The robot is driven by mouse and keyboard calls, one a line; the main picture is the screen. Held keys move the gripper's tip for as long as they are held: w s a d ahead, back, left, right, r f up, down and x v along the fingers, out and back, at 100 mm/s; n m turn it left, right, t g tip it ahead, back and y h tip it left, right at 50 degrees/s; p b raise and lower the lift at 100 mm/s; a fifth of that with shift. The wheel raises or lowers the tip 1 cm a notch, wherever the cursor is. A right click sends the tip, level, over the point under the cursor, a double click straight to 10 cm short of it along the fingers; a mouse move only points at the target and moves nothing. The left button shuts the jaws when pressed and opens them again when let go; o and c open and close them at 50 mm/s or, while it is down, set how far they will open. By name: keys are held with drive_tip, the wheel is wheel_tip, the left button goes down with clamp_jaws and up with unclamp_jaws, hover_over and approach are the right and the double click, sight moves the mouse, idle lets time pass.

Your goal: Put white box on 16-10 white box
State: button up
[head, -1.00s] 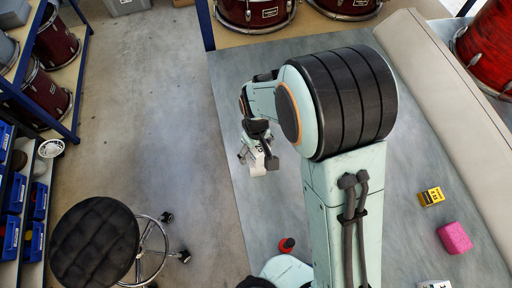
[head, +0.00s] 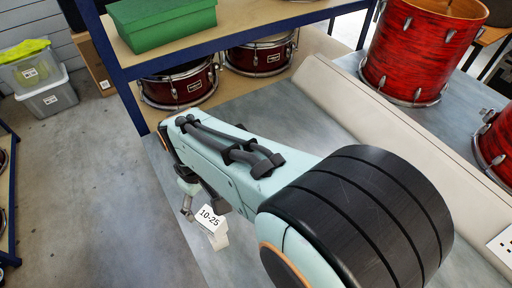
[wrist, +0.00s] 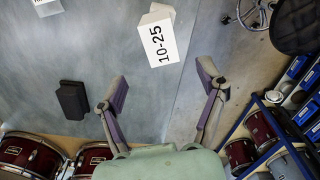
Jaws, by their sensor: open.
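A white box labelled 10-25 (wrist: 160,38) sits on the grey bench near its edge, just ahead of my gripper in the wrist view. It also shows in the head view (head: 210,219), below my forearm. My gripper (wrist: 166,86) is open and empty, its two fingers apart with the box beyond their tips. In the head view my arm hides most of the gripper. Part of another white labelled box (wrist: 46,8) shows at the upper left of the wrist view. Its label is cut off, and no 16-10 label is readable.
A dark block (wrist: 72,99) lies on the bench left of the gripper in the wrist view. Dark red drums (head: 180,86) stand on a blue-framed shelf with a green box (head: 162,22).

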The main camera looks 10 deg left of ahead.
drive_tip(key=d+r+m, duration=0.4)
drive_tip(key=d, duration=0.6)
drive_tip(key=s+d+m, duration=0.8)
drive_tip(key=s+d, duration=0.2)
drive_tip(key=d, duration=0.5)
drive_tip(key=shift+s+r+y, duration=0.2)
drive_tip(key=shift+r+y, duration=0.2)
